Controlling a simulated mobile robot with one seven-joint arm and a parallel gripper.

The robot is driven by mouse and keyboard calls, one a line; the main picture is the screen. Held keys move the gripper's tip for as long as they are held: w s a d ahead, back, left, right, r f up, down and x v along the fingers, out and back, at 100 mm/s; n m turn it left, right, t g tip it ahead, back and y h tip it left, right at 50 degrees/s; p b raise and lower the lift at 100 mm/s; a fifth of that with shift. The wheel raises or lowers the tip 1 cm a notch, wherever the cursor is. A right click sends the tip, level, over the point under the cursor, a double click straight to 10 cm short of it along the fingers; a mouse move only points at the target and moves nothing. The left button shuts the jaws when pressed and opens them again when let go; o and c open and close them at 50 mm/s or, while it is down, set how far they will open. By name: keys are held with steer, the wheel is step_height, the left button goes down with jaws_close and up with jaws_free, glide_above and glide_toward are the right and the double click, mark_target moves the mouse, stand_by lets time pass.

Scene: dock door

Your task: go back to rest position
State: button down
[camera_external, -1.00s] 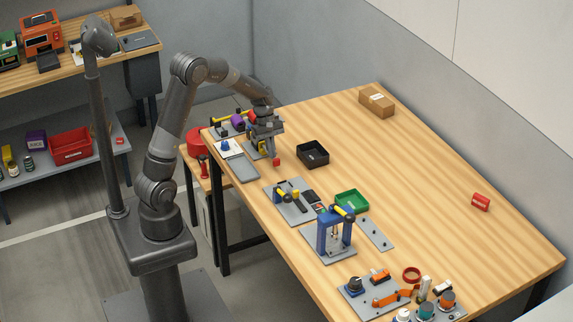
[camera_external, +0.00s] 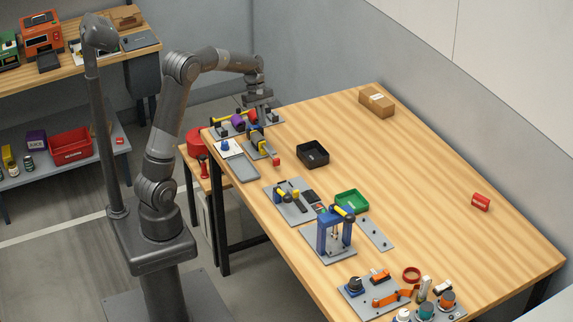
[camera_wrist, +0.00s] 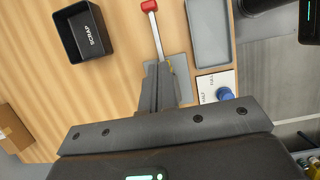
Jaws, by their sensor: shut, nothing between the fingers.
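My gripper (camera_external: 263,117) is shut and empty. It hangs above the far left end of the wooden table (camera_external: 440,200), over the fixtures there. In the wrist view the closed fingers (camera_wrist: 157,90) point at a grey plate carrying a lever with a red end (camera_wrist: 148,5). The same lever's red end (camera_external: 276,162) shows in the external view, sticking out toward the table's middle. A gap between fingers and lever seems to show, though its size is hard to tell.
A black scrap bin (camera_external: 313,154), a grey tray (camera_external: 243,167) and a blue knob (camera_external: 225,145) are close by. A green bin (camera_external: 351,200) and a blue press frame (camera_external: 335,232) stand nearer. A cardboard box (camera_external: 377,101) and red can (camera_external: 481,202) lie farther right. Air above the table is clear.

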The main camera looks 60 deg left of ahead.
steer(key=s+d+r+m+t+y, duration=0.2)
steer(key=s+d+r+m, duration=0.2)
steer(key=s+d+m, duration=0.4)
steer(key=s+d+r+m+t+y, duration=0.2)
steer(key=s+d+r+m, duration=0.3)
steer(key=s+d+m, duration=0.4)
steer(key=shift+s+r+m+t, duration=0.15)
steer(key=shift+s+m+t, duration=0.5)
steer(key=shift+s, duration=2.55)
